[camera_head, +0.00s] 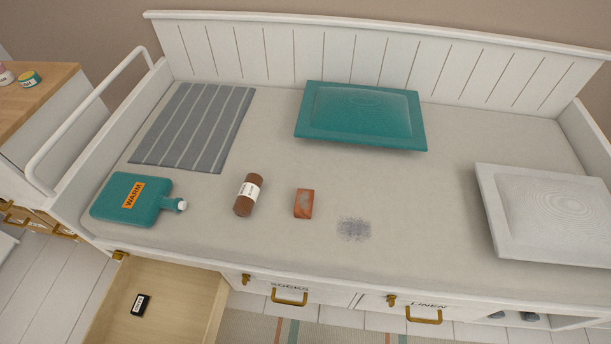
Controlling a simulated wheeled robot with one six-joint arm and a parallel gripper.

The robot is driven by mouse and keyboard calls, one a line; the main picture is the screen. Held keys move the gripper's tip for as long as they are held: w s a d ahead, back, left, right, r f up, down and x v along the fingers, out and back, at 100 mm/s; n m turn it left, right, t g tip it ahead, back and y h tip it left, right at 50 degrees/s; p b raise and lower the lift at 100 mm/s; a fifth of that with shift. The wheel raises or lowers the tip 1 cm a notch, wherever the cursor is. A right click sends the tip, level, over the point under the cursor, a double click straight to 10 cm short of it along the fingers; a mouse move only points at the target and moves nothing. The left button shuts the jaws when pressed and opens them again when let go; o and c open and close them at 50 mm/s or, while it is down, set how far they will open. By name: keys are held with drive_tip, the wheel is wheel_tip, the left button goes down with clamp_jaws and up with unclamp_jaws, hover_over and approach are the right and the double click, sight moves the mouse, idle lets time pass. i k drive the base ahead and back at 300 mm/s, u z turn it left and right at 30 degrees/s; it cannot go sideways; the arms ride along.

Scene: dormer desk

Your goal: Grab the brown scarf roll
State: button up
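The brown scarf roll (244,205) lies on the pale mattress of the daybed, left of the middle. It is a short brown cylinder with a white paper band (249,190) around it. It lies between a teal hot-water bottle on its left and a small reddish-brown block on its right, apart from both. Nothing covers it. My gripper is not in view.
The teal bottle (126,200) is marked WARM. The block (304,204) and a grey fuzzy patch (354,229) lie to the right. A striped grey cloth (192,130), teal cushion (350,137) and white cushion (520,238) surround bare mattress. An open drawer (190,290) juts out below.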

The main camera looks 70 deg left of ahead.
sight(246, 199)
drive_tip(key=i, duration=0.9)
drive_tip(key=u, duration=3.8)
